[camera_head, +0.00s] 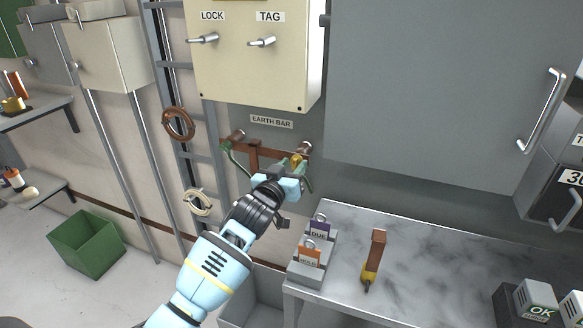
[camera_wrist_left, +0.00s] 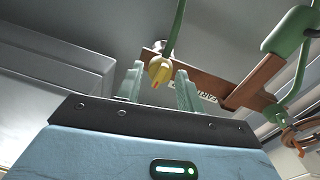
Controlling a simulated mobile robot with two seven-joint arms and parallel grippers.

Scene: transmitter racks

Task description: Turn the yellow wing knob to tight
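The yellow wing knob (camera_head: 297,160) sits at the right end of the brown earth bar (camera_head: 257,148), below the EARTH BAR label. My left gripper (camera_head: 293,174) is right in front of that end and partly hides it. In the left wrist view the yellow knob (camera_wrist_left: 160,69), with a small orange tip pointing down, shows between the two pale green fingers (camera_wrist_left: 160,80). The fingers are apart, with a visible gap on each side of the knob. How far the knob reaches in between them is hard to tell. My right gripper is not in view.
Above hangs a cream cabinet (camera_head: 255,75) with LOCK and TAG hooks. A marble-topped table (camera_head: 430,255) stands below right, with padlocks (camera_head: 309,256) and a brown-and-yellow tool (camera_head: 373,258).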

